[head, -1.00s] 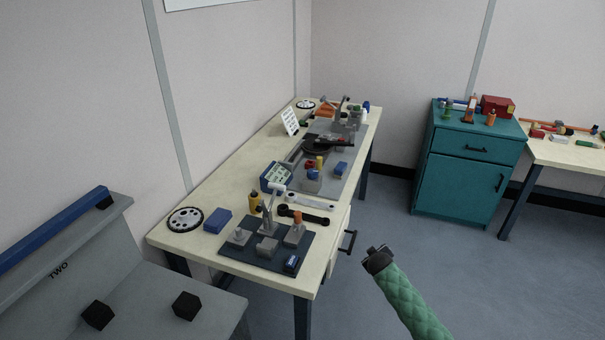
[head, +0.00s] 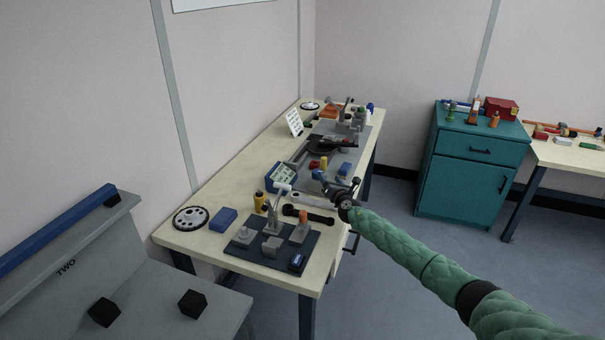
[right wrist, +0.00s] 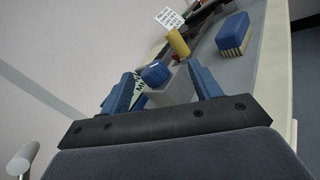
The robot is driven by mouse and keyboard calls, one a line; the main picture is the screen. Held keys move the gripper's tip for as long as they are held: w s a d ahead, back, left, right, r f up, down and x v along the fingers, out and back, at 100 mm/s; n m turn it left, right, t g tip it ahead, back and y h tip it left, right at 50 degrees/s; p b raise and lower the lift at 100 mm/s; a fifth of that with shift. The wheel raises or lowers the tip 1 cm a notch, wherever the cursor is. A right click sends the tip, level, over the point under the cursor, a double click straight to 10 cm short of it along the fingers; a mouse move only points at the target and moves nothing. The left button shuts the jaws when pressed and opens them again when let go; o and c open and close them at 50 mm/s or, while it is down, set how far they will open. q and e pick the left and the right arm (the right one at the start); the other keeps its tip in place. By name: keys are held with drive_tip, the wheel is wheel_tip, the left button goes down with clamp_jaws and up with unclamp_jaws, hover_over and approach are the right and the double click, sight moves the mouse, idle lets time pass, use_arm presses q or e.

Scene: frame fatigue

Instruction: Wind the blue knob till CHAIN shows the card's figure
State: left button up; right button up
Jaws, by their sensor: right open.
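The blue knob (right wrist: 155,73) sits on a grey block, beyond and between my open right fingertips in the right wrist view, apart from them as far as I can tell. In the head view my right gripper (head: 335,187) reaches over the bench's front edge and partly covers the knob's block. The blue meter box (head: 282,177) with a pale face stands left of it; its figures are too small to read. A white card (head: 295,122) with printed lines stands at the back, also in the right wrist view (right wrist: 168,18), unreadable. My left gripper is out of view.
A yellow cylinder (right wrist: 178,43) stands just behind the knob, and a blue-topped brush (right wrist: 233,34) lies to the right. A dark fixture plate (head: 268,246) with upright posts and a black wrench (head: 308,215) lie nearer on the bench.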

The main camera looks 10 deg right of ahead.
sight(318, 171)
drive_tip(key=n, duration=0.1)
drive_tip(key=a+n+y, duration=0.1)
drive_tip(key=n, duration=0.1)
drive_tip(key=a+n, duration=0.1)
drive_tip(key=n, duration=0.1)
drive_tip(key=shift+f+g+y, duration=0.3)
drive_tip(key=shift+f+y, duration=0.05)
drive_tip(key=shift+y, duration=0.05)
drive_tip(key=shift+w, duration=0.25)
drive_tip(key=shift+w+a+b, duration=0.15)
drive_tip(key=shift+w+b, duration=0.15)
drive_tip(key=shift+w, duration=0.05)
drive_tip(key=w, duration=0.2)
drive_tip(key=w+b, duration=0.1)
drive_tip(key=w, duration=0.1)
drive_tip(key=w+b, duration=0.1)
drive_tip(key=w, duration=0.1)
drive_tip(key=shift+a, duration=0.35)
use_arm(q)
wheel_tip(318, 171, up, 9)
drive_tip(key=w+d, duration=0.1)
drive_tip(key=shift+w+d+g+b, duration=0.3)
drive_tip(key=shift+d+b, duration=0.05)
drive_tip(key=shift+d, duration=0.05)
use_arm(e)
drive_tip(key=shift+w, duration=0.2)
